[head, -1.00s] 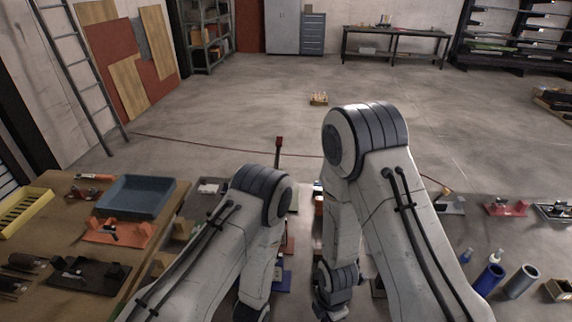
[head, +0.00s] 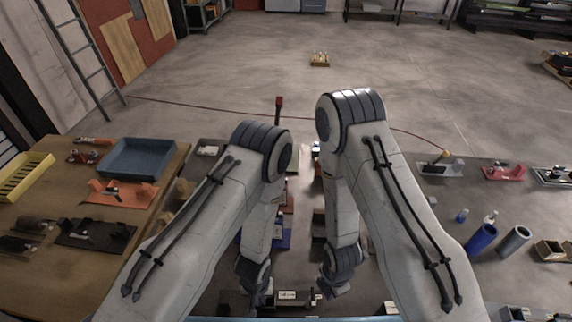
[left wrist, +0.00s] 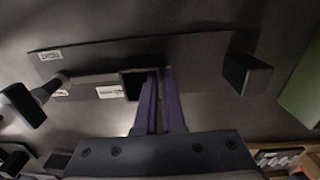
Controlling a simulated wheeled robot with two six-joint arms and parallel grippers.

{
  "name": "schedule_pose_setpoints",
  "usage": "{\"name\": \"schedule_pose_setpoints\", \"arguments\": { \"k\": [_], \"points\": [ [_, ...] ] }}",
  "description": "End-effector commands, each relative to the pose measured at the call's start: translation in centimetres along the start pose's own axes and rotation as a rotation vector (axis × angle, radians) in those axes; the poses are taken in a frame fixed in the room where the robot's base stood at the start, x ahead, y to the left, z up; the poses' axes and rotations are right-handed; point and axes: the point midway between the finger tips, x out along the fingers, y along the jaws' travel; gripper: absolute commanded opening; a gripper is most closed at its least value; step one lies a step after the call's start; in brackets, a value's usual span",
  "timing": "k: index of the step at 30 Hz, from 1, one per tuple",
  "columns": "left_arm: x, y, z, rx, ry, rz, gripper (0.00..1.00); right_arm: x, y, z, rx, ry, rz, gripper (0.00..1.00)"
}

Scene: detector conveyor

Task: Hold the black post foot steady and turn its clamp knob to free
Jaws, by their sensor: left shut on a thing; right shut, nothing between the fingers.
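The black post foot (head: 290,305) lies at the bottom middle of the head view, between my two arms. In the left wrist view it shows as a dark plate (left wrist: 200,48) with small white labels, a square socket and a black block at the right. My left gripper (head: 256,298) is shut on the post foot; its fingers (left wrist: 160,76) meet at the socket in the left wrist view. A black knob (left wrist: 22,105) on a short rod stands out at the left there. My right gripper (head: 326,294) is shut and empty near the foot's right end.
A wooden table (head: 150,215) at the left holds a blue tray (head: 140,158), an orange fixture (head: 122,195) and a yellow rack (head: 25,178). Blue and grey cylinders (head: 482,238) stand at the right. Open floor lies beyond.

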Motion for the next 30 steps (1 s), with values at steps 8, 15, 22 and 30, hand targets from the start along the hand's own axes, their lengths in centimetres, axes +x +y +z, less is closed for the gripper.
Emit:
{"name": "schedule_pose_setpoints", "arguments": {
  "k": [8, 15, 22, 30],
  "points": [
    [-0.02, 0.0, -0.02, -0.001, 0.0, 0.0, 0.0, 0.43, 0.02, 0.0, 0.0, 0.0, 0.001, 0.0],
    [-0.01, 0.0, -0.02, -0.001, 0.0, 0.0, 0.0, 0.41, 0.02, -0.03, 0.0, 0.0, 0.001, 0.0],
    [-0.01, 0.0, -0.02, -0.001, 0.001, 0.0, 0.0, 0.4, 0.12, -0.23, 0.0, 0.0, 0.001, 0.0],
    [-0.01, 0.0, -0.02, -0.001, 0.001, 0.0, 0.0, 0.4, 0.26, -0.53, -0.001, 0.0, 0.0, 0.0]
  ]
}}
